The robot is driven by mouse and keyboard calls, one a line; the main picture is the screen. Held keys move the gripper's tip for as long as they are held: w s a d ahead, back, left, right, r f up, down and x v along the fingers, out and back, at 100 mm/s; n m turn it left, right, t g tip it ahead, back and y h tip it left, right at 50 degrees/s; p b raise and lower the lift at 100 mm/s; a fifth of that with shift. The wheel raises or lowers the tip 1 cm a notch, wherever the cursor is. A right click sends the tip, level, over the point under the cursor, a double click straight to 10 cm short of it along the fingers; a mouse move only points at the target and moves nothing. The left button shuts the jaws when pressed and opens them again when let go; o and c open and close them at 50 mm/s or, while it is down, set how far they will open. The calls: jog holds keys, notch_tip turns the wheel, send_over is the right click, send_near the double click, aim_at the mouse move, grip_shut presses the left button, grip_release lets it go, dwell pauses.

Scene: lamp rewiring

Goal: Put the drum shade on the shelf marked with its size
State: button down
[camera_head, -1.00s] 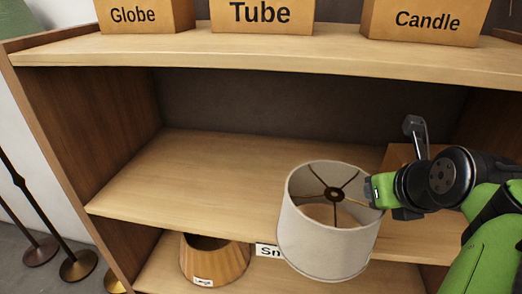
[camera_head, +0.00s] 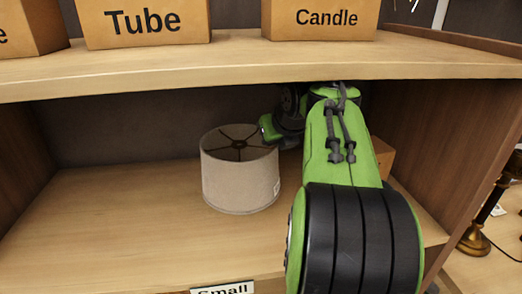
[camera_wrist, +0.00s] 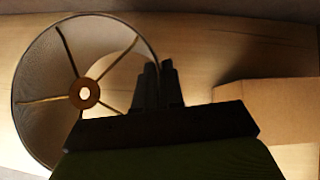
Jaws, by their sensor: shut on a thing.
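The drum shade (camera_head: 240,182) is a pale grey fabric cylinder with a dark spoked ring at its top. It is upright inside the middle shelf bay, over the bare wooden shelf board (camera_head: 100,220); I cannot tell whether its bottom touches. A small tag on its side is too small to read. The front-edge label (camera_head: 222,290) reads "Small". My gripper (camera_head: 268,128) is shut on the shade's rim at its right side; the fingertips are partly hidden. The wrist view shows the shade's open ring (camera_wrist: 85,93) left of my dark fingers (camera_wrist: 156,85).
A cardboard box (camera_head: 383,158) stands on the same shelf, right of the shade and partly behind my arm; it also shows in the wrist view (camera_wrist: 275,105). The upper shelf (camera_head: 230,65) runs close above my arm. The shelf's left part is clear.

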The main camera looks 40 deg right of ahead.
aim_at(271, 150)
jog(key=shift+w+d+f, duration=0.2)
jog(key=shift+w+f, duration=0.05)
jog(key=shift+w, duration=0.25)
notch_tip(271, 150, down, 4)
jog(key=b, duration=0.2)
jog(key=shift+s+r+b, duration=0.1)
jog(key=shift+r+b, duration=0.15)
jog(key=shift+b, duration=0.05)
jog(key=shift+r, duration=0.15)
jog(key=c, duration=1.3)
grip_release()
jog(key=shift+o, duration=0.2)
jog(key=s+a+r+p, duration=0.1)
jog(key=s+a+p, duration=0.1)
jog(key=s, duration=0.5)
jog(key=s+a+r+p, duration=0.2)
jog(key=s+a, duration=0.3)
jog(key=s, duration=0.2)
jog(key=shift+r, duration=0.25)
